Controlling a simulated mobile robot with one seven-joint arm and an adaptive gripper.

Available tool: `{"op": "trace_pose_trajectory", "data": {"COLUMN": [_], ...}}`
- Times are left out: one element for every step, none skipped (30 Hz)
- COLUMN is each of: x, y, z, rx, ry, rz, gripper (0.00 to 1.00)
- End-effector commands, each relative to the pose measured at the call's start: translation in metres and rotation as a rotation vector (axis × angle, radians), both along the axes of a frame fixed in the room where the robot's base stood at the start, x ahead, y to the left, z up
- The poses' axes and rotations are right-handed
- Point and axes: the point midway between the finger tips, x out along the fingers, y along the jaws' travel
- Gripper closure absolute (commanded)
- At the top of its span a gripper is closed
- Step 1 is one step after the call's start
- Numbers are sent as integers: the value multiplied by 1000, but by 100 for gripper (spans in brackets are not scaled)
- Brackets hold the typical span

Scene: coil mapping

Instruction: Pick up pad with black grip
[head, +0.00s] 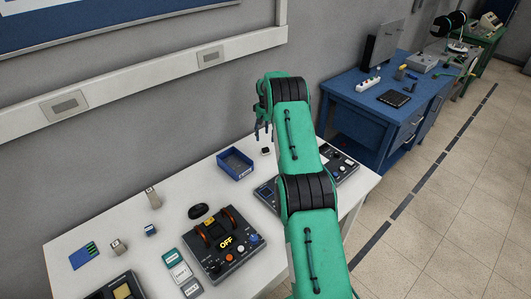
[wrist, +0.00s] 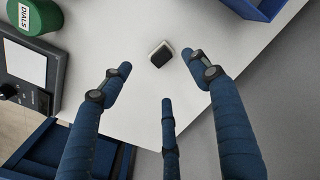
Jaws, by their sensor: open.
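The pad with black grip (wrist: 161,53) is a small white square piece with a black block on top. In the wrist view it lies on the white table near its edge, just beyond my fingertips. It also shows as a small white and black piece in the head view (head: 265,151). My gripper (wrist: 157,72) has blue fingers spread wide, with nothing between them. In the head view my gripper (head: 262,130) hangs above the table's far side, a little above the pad. The gap in height is hard to judge.
A blue open bin (head: 235,163) stands left of the pad. A control panel with an OFF display (head: 225,242) and several small items lie further left. A green DIALS container (wrist: 32,15) is at the wrist view's upper left. A blue workbench (head: 370,115) stands beyond the table.

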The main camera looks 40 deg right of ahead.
Motion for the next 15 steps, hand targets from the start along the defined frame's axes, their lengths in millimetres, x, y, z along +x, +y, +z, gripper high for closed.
{"op": "trace_pose_trajectory", "data": {"x": [-1,-1,-1,-1,0,0,0,0,0,0,0,0,0,0,0], "y": [0,0,0,0,0,0,0,0,0,0,0,0,0,0,0], "z": [-9,-14,-20,-25,-29,-34,-38,-42,-46,-49,-51,-53,-55,-55,-56], "rx": [2,2,2,2,1,0,0,0,1,0,0,0,0,0,0], "ry": [3,3,2,2,2,1,1,1,2,1,1,0,0,-1,-1], "rz": [0,0,0,0,0,0,0,0,0,0,0,0,0,0,0], "gripper": [39,39,39,39,39,39,39,39,39,39,39,39,39,39,39]}}
